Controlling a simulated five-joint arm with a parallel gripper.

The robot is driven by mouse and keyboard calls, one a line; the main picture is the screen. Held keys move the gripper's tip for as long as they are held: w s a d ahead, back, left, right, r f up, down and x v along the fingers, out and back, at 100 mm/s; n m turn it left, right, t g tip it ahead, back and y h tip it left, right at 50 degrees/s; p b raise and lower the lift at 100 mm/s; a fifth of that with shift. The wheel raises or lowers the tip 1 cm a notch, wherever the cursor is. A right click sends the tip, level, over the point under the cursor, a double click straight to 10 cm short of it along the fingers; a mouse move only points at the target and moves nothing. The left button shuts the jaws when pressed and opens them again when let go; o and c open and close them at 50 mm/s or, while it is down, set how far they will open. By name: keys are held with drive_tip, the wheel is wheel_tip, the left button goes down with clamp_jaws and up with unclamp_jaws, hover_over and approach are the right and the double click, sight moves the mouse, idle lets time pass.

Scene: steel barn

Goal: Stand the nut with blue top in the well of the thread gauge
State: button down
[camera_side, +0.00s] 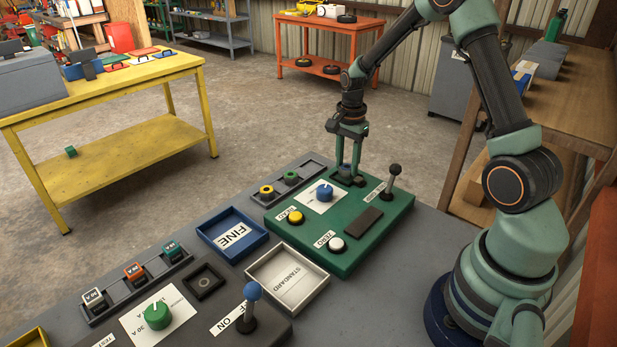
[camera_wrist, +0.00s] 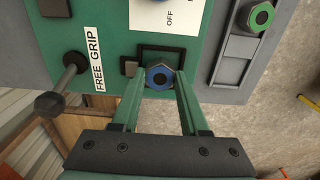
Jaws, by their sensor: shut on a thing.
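The nut with blue top (camera_wrist: 159,77) is a hex nut with a blue ring around a dark hole. My gripper (camera_wrist: 159,88) is shut on it, with one finger on each side. In the side view, my gripper (camera_side: 348,145) points down at the far corner of the green thread gauge (camera_side: 335,255), and the nut (camera_side: 345,169) shows small between the fingers. The dark-framed well (camera_wrist: 145,50) lies at the nut, which overlaps its near part in the wrist view. I cannot tell whether the nut is inside the well or just above it.
A black-balled lever (camera_side: 393,180) marked FREE GRIP stands close right of my gripper. The gauge also bears a blue knob (camera_side: 325,191), a yellow button (camera_side: 295,216) and a white button (camera_side: 336,244). A grey rack (camera_side: 315,165) with green and yellow nuts lies left of my gripper.

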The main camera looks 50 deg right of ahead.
sight(346, 166)
drive_tip(key=shift+f, duration=0.35)
drive_tip(key=shift+f, duration=0.1)
drive_tip(key=shift+c, duration=2.1)
unclamp_jaws()
wheel_tip(346, 166, up, 11)
drive_tip(key=s+a+r+n+t, duration=0.2)
drive_tip(key=s+a+r+n, duration=0.2)
drive_tip(key=s+a+n, duration=0.2)
drive_tip(key=s+a+r+n+t, duration=0.3)
drive_tip(key=s+a+r+n, duration=0.2)
drive_tip(key=a+n, duration=0.5)
drive_tip(key=shift+s+a+r+n+t, duration=0.3)
drive_tip(key=shift+s+n, duration=0.2)
drive_tip(key=shift+n, duration=0.5)
